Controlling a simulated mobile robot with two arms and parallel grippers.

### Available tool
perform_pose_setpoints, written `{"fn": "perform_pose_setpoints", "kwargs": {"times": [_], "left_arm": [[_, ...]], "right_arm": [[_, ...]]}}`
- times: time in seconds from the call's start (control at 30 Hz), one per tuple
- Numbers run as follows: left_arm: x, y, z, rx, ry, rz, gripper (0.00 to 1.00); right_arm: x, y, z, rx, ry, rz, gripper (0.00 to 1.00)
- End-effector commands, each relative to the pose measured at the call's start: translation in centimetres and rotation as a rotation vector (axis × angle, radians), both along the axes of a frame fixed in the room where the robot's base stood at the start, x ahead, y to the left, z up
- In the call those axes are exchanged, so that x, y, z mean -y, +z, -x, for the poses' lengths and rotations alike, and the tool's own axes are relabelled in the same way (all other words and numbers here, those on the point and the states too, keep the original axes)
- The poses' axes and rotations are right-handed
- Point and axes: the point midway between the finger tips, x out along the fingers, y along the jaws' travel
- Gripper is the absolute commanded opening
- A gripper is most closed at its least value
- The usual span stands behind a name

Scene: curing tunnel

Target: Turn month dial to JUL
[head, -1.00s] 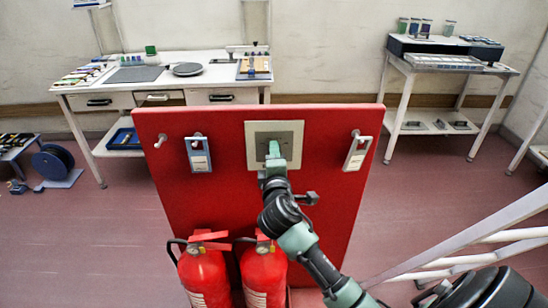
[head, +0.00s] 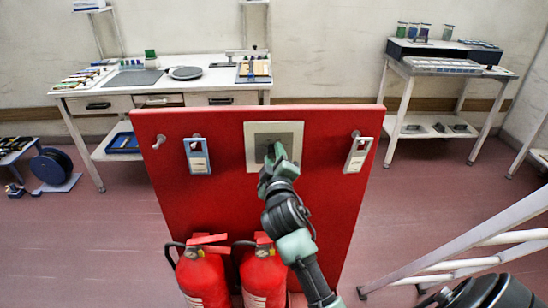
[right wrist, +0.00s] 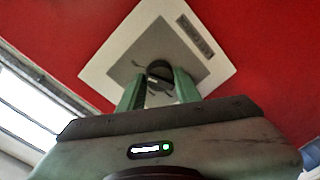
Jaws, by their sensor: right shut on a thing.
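The month dial plate (head: 289,134) is a pale square with a grey centre, on the upper middle of a red panel (head: 225,197). In the right wrist view the plate (right wrist: 118,70) looks tilted, with a small dark label strip (right wrist: 195,36) on it. The dark round dial knob (right wrist: 160,72) sits at its centre. My right gripper (head: 275,155) is shut on the knob; in the right wrist view its green fingers (right wrist: 158,92) lie on either side of it. The month lettering is too small to read, so the dial's setting is unclear. My left gripper is not in view.
Two tags hang on pegs either side of the plate, a blue-framed one (head: 197,156) and a white one (head: 357,155). Two red extinguishers (head: 203,275) stand below. A white workbench (head: 205,96) is behind, and a white rail (head: 470,240) is at right.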

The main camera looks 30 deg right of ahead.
Motion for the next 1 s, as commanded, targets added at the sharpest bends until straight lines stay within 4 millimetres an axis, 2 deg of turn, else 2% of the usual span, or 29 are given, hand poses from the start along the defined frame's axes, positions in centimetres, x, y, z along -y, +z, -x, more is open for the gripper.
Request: {"fn": "perform_pose_setpoints", "kwargs": {"times": [0.43, 0.47, 0.53, 0.87, 1.0], "left_arm": [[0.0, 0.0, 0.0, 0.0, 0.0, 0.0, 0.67], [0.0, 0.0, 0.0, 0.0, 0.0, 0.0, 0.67], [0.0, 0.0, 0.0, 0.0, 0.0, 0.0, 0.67], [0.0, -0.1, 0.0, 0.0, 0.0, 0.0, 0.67], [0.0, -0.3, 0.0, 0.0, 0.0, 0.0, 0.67]], "right_arm": [[0.0, -0.1, 0.0, 0.005, -0.002, -0.016, 0.0], [0.0, -0.1, 0.0, 0.005, -0.002, -0.016, 0.36], [0.0, -0.1, 0.0, 0.005, -0.001, -0.015, 0.55], [-0.1, -0.1, 0.1, 0.005, 0.0, -0.013, 0.55], [-0.8, -0.2, 1.3, 0.005, 0.0, -0.015, 0.55]]}}
